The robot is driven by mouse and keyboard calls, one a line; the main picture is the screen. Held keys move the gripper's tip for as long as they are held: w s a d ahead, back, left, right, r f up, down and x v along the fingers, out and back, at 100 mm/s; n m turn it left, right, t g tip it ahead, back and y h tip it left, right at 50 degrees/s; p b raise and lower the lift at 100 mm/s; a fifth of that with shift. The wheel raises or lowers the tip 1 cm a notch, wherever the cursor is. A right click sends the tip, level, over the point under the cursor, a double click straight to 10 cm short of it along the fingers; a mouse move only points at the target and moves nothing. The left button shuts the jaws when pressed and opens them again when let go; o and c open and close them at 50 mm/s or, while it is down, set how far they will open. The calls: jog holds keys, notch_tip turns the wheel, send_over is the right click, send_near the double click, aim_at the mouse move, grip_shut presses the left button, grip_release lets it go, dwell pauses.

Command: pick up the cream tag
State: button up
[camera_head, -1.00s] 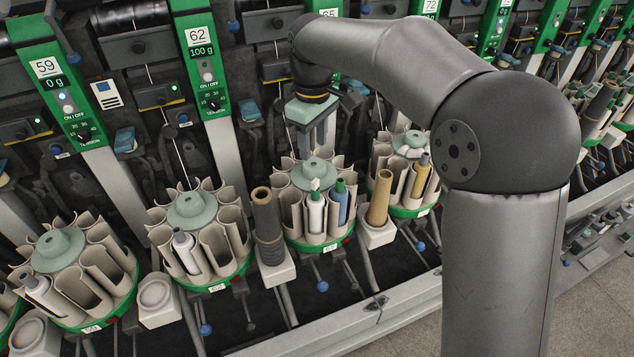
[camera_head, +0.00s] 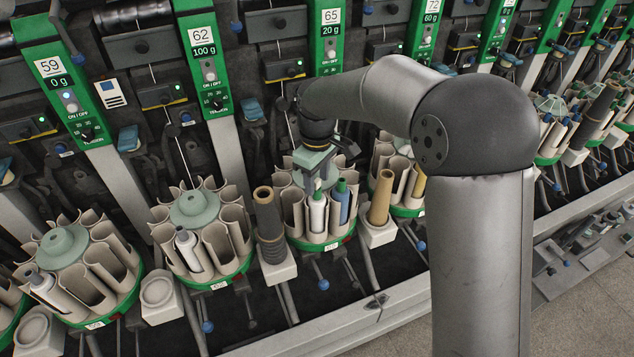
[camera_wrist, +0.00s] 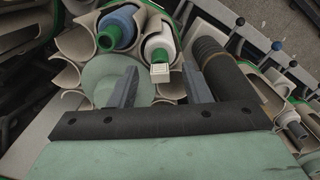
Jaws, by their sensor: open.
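The cream tag (camera_wrist: 160,73) is a small pale square with a dark printed pattern. In the wrist view it lies at the green tip of a white bobbin (camera_wrist: 159,45). My gripper (camera_wrist: 158,70) is open, with one finger on each side of the tag in that view. Whether the fingers are level with the tag or above it is unclear. In the head view my gripper (camera_head: 313,176) is low over the magazine with number 65 above it, and the tag is hard to make out there.
A blue bobbin (camera_wrist: 117,29) stands in the pocket beside the white one. A dark-wound cone (camera_head: 268,226) stands left of the magazine and a tan cone (camera_head: 381,198) to its right. The pale pocket walls (camera_wrist: 75,44) crowd closely around.

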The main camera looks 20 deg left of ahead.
jog(key=shift+c, duration=0.3)
jog(key=c, duration=0.7)
